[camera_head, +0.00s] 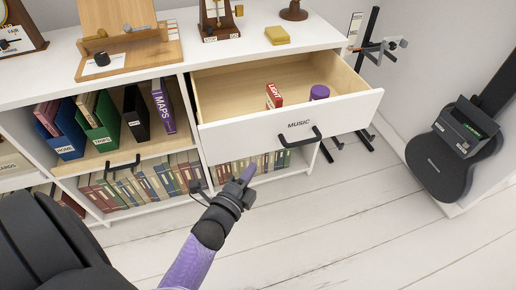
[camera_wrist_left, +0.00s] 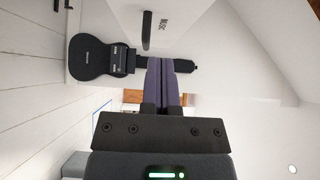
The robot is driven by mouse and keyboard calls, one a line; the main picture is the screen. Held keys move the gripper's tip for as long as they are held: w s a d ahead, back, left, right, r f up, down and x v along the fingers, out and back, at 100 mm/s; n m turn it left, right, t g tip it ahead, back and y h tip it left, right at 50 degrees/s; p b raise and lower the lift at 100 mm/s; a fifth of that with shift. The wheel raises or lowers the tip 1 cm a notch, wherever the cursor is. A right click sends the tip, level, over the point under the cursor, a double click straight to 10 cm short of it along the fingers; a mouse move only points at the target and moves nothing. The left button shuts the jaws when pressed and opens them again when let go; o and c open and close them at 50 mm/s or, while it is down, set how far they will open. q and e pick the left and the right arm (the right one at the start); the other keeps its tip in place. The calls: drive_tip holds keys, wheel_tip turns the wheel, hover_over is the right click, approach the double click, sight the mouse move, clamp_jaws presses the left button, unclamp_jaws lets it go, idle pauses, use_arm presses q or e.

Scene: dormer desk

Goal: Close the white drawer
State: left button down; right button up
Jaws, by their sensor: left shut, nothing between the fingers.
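The white drawer (camera_head: 350,112), labelled MUSIC, stands open and juts out from the white cabinet in the head view. A red box (camera_head: 273,96) and a purple round item (camera_head: 319,92) lie inside it. Its black handle (camera_head: 302,138) is on the front; the handle also shows in the left wrist view (camera_wrist_left: 147,30). My left gripper (camera_head: 247,173) is shut and empty, below and left of the handle in the head view and apart from it. Its purple fingers (camera_wrist_left: 162,82) are together in the left wrist view. My right gripper is not in view.
Book shelves (camera_head: 130,188) fill the cabinet beside and below the drawer. A yellow block (camera_head: 277,35) and wooden stands rest on the cabinet top. A black guitar case (camera_head: 445,165) and a black stand (camera_head: 366,45) are at the right. The floor in front is clear.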

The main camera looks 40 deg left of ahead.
sight(261, 135)
use_arm(q)
drive_tip(key=w+a, duration=0.1)
drive_tip(key=w, duration=0.1)
drive_tip(key=w+a+b, duration=0.1)
drive_tip(key=w, duration=0.1)
drive_tip(key=w+a+b, duration=0.1)
drive_tip(key=w, duration=0.2)
drive_tip(key=shift+f, duration=0.15)
drive_tip(key=shift+w+a+b, duration=0.3)
drive_tip(key=shift+w+a, duration=0.05)
drive_tip(key=shift+a, duration=0.05)
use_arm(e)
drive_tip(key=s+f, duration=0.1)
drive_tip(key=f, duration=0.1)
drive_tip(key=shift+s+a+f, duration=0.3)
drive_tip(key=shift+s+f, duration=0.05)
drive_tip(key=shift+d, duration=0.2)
